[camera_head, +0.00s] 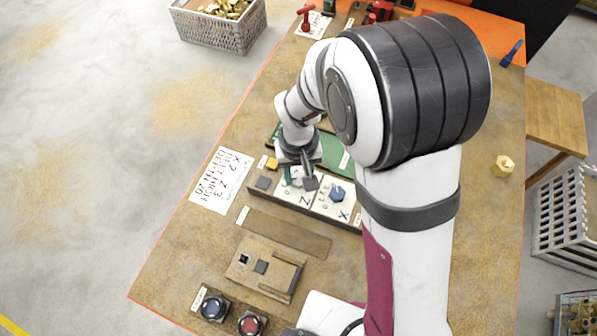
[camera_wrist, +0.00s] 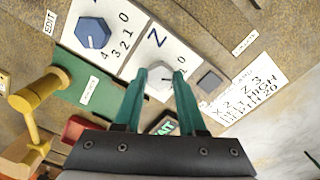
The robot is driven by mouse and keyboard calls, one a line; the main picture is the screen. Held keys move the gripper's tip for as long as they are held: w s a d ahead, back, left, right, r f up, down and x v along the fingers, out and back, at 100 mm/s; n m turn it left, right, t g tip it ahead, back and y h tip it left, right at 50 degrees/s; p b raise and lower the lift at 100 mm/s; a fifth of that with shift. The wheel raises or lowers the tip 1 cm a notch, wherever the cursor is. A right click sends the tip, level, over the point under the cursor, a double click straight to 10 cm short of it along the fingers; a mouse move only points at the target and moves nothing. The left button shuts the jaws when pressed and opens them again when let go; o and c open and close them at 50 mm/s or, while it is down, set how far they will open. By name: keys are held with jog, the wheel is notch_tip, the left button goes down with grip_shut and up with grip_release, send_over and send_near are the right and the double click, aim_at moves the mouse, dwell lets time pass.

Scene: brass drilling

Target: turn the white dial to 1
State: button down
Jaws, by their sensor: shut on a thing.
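The white dial (camera_wrist: 159,84) sits on a white panel (camera_wrist: 157,42) marked Z in the wrist view. My gripper (camera_wrist: 160,76) has its two green fingers shut on the sides of the dial.
A small dark square button (camera_head: 263,183) and a handwritten note (camera_head: 222,179) lie beside the panel. A yellow-handled lever (camera_wrist: 34,110) and a red part (camera_wrist: 83,128) are close by in the wrist view. Blue (camera_head: 214,307) and red (camera_head: 251,324) knobs stand at the front edge.

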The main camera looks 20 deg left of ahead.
aim_at(299, 178)
dwell(0.4)
jog(key=shift+c, duration=2.4)
grip_release()
jog(key=shift+r, duration=0.15)
notch_tip(299, 178, up, 16)
jog(key=shift+f, duration=0.2)
